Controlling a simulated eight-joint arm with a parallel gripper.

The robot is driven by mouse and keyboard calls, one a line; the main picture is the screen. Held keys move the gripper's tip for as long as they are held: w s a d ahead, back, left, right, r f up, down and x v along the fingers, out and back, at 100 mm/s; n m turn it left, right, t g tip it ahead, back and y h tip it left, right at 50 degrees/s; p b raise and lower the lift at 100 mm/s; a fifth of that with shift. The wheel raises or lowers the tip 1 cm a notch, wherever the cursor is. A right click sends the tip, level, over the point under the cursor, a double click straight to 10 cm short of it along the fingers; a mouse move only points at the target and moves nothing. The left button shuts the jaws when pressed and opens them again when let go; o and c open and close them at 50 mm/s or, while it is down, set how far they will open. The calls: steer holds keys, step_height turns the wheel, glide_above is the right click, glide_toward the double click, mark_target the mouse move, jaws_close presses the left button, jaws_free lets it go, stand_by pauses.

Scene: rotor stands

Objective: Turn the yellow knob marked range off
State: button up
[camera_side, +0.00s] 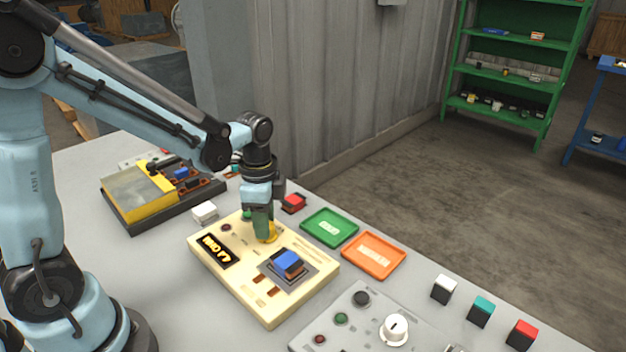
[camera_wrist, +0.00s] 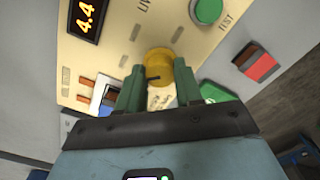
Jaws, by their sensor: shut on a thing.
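The yellow knob (camera_side: 267,233) stands on the top face of a cream panel box (camera_side: 228,280). My gripper (camera_side: 263,226) points down over the knob, with its green fingers at the knob's sides. In the wrist view the yellow knob (camera_wrist: 159,66) sits between the two fingertips of my gripper (camera_wrist: 159,82). A dark pointer mark shows on the knob's near side. The fingers are shut on the knob and hide part of it and its label. The lit display (camera_wrist: 85,17) on the panel reads about 4.4.
A blue block (camera_side: 289,261) sits in a grey fixture on the panel. A green button (camera_wrist: 208,10) is close by. Green (camera_side: 329,228) and orange (camera_side: 373,257) trays lie behind right; a red block (camera_side: 293,202) lies behind. A grey panel with a white knob (camera_side: 394,329) stands at front right.

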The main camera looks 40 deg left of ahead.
steer(key=n, duration=0.5)
steer(key=shift+d+n, duration=0.1)
steer(key=shift+n, duration=2.4)
steer(key=o, duration=1)
steer(key=shift+o, duration=0.2)
steer(key=shift+r, duration=0.1)
step_height(320, 180, up, 12)
steer(key=shift+s, duration=0.1)
